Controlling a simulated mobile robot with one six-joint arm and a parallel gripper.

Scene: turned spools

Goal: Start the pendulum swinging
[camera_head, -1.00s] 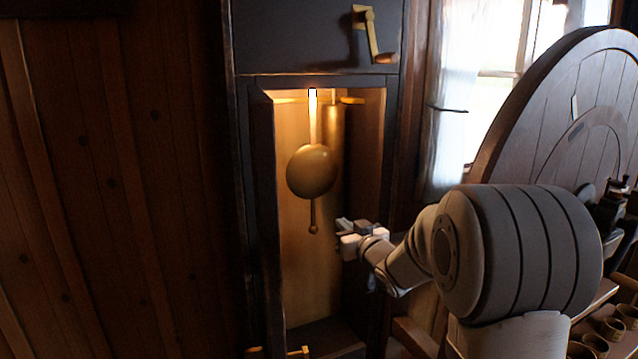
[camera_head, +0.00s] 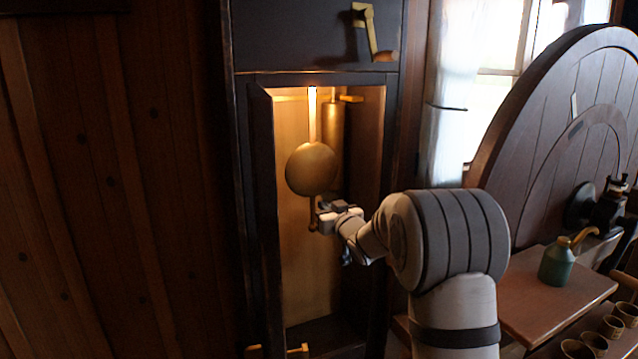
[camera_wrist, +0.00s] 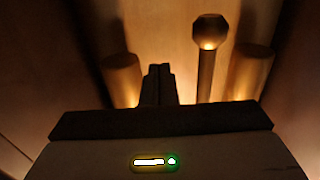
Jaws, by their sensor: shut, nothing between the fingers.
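The pendulum hangs in the lit, open clock case, with a round brass bob (camera_head: 311,168) on a pale rod and a short stem below ending in a small knob. My gripper (camera_head: 322,218) is inside the case, at the right side of the stem just below the bob. In the wrist view its shut fingers (camera_wrist: 158,84) show dark and empty, and the pendulum's knobbed stem (camera_wrist: 207,70) stands just to their right. A small gap shows there, but I cannot tell whether any part of the gripper touches the stem. The gripper partly hides the lower stem.
A brass cylinder (camera_head: 334,125) hangs behind the pendulum to the right. The case's side walls are close on both sides. A crank (camera_head: 371,35) sticks out above the opening. A green oil can (camera_head: 557,263) stands on a bench at right.

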